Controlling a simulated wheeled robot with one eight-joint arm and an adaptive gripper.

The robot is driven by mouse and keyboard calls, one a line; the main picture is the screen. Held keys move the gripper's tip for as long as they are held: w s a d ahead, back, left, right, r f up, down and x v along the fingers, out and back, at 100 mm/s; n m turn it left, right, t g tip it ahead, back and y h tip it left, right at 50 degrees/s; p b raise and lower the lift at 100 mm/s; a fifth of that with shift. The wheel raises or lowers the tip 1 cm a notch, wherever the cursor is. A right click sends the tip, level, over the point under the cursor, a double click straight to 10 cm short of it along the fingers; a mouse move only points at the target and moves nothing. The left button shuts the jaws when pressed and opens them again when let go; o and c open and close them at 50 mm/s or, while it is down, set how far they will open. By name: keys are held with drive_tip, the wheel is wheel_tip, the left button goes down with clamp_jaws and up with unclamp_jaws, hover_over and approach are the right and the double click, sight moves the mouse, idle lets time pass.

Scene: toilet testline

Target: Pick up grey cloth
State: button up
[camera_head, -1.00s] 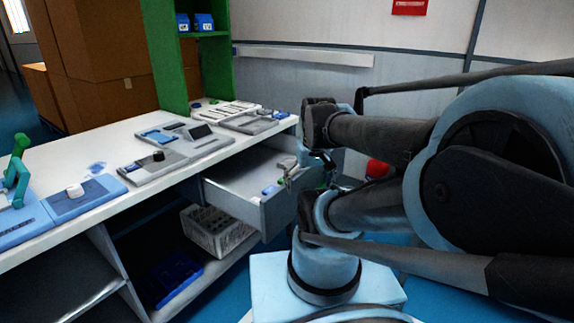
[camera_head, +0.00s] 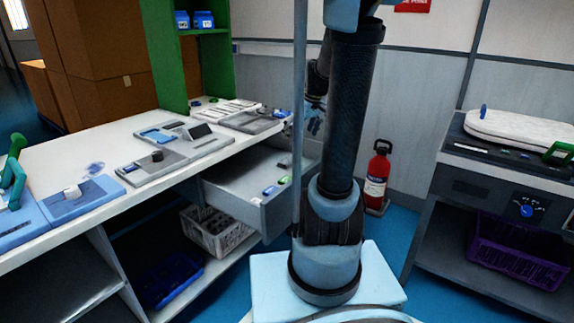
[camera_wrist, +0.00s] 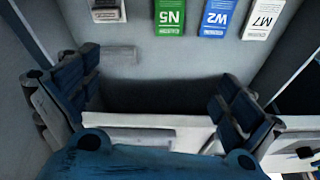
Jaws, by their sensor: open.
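I cannot make out the grey cloth with certainty in either view. A flat grey rectangle (camera_wrist: 112,56) lies on the light grey drawer floor in the wrist view, but I cannot tell whether it is cloth. My gripper (camera_wrist: 160,95) is open and empty, its two blue-and-black fingers spread wide over the drawer. In the head view my arm hides most of the gripper, near the drawer's right end. The pulled-out drawer (camera_head: 230,183) sits under the white counter.
Green N5 (camera_wrist: 170,18), blue W2 (camera_wrist: 215,18) and white M7 (camera_wrist: 262,20) labelled items line the drawer's edge. A fire extinguisher (camera_head: 377,178) stands by the wall. A bench (camera_head: 470,190) with a purple crate (camera_head: 515,255) is at right. Panels cover the counter (camera_head: 60,160).

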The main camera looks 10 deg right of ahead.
drive_tip(key=w+d+f+n, duration=0.2)
drive_tip(key=w+d, duration=0.1)
drive_tip(key=w, duration=0.9)
hover_over(288, 159)
drive_tip(key=s+d, duration=0.2)
drive_tip(key=shift+n+y, duration=0.3)
drive_tip(key=shift+y, duration=0.1)
drive_tip(key=f, duration=1.2)
drive_tip(key=shift+s+a, duration=0.1)
drive_tip(key=shift+s, duration=0.1)
drive_tip(key=shift+w+x, duration=0.15)
drive_tip(key=shift+x, duration=1.15)
drive_tip(key=shift+w+x, duration=0.15)
drive_tip(key=shift+x, duration=1.15)
drive_tip(key=shift+a, duration=0.1)
drive_tip(key=shift+r, duration=0.1)
drive_tip(key=c, duration=0.8)
